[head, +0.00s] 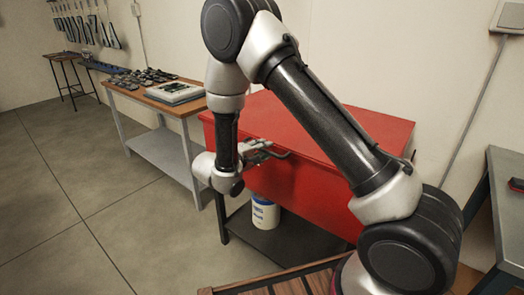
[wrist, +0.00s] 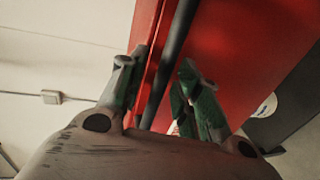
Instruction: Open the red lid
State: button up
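The red lid (head: 345,125) lies closed on top of a red box (head: 290,192) on a dark stand. A dark bar handle (head: 279,153) shows on the box's front near the lid edge. My gripper (head: 262,149) is at the left part of this handle. In the wrist view, my gripper (wrist: 156,70) has its greenish fingers apart, with the dark handle (wrist: 175,50) running between them and gaps on both sides. The red surface (wrist: 235,50) lies behind the fingers. My arm hides part of the lid and the box front in the head view.
A workbench (head: 150,92) with dark parts and a tray stands to the left. A white and blue bucket (head: 265,213) sits on the stand's lower shelf. A grey table (head: 508,200) is at the right, and a slatted wooden surface (head: 290,285) is in front. The left floor is clear.

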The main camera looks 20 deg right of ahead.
grip_shut()
